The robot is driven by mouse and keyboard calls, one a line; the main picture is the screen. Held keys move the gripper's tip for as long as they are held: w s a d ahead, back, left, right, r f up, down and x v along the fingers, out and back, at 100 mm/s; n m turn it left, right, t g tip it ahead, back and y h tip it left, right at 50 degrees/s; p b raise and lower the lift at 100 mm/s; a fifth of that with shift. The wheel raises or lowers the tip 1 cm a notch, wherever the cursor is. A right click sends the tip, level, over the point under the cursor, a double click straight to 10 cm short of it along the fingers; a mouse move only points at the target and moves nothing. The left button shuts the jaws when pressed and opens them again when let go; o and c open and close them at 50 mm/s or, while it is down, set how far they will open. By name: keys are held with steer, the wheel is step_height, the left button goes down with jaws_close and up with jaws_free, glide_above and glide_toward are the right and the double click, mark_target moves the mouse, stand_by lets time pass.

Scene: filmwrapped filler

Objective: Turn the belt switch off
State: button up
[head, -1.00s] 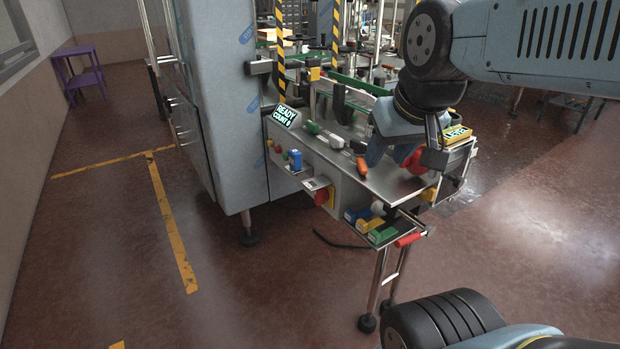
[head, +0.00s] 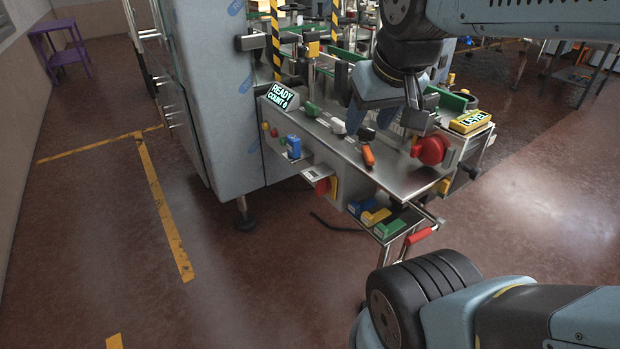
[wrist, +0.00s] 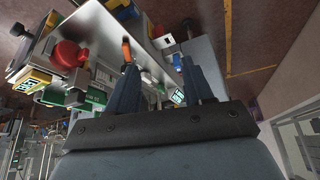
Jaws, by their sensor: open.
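The steel machine (head: 400,178) has a row of small levers on its top deck: a green one (head: 312,109), a white one (head: 338,126), a black one (head: 366,134) and an orange one (head: 368,156). I cannot read any label that marks the belt switch. My gripper (head: 378,112) is over the deck, behind the levers, apart from them as far as I can tell. In the wrist view its two fingers (wrist: 159,66) are spread and empty. The orange lever (wrist: 126,50) shows near the left fingertip there, and a white lever (wrist: 169,62) shows between the fingers.
A lit READY COUNT display (head: 283,96) stands at the deck's left end. A red knob (head: 430,150) and yellow LEVEL sign (head: 470,121) are at right. Coloured blocks (head: 375,215) sit below.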

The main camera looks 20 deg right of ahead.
steer(key=w+a+f+n+g+h, duration=0.15)
steer(key=w+f+n+g, duration=0.25)
steer(key=w+f, duration=0.4)
steer(key=n+t+h, duration=0.4)
steer(key=n+h, duration=1.2)
steer(key=n, duration=0.1)
glide_toward(316, 185)
steer(key=x, duration=0.9)
steer(key=shift+d, duration=0.45)
steer(key=c, duration=0.9)
steer(key=shift+d, duration=0.1)
jaws_close()
steer(key=shift+n, duration=0.3)
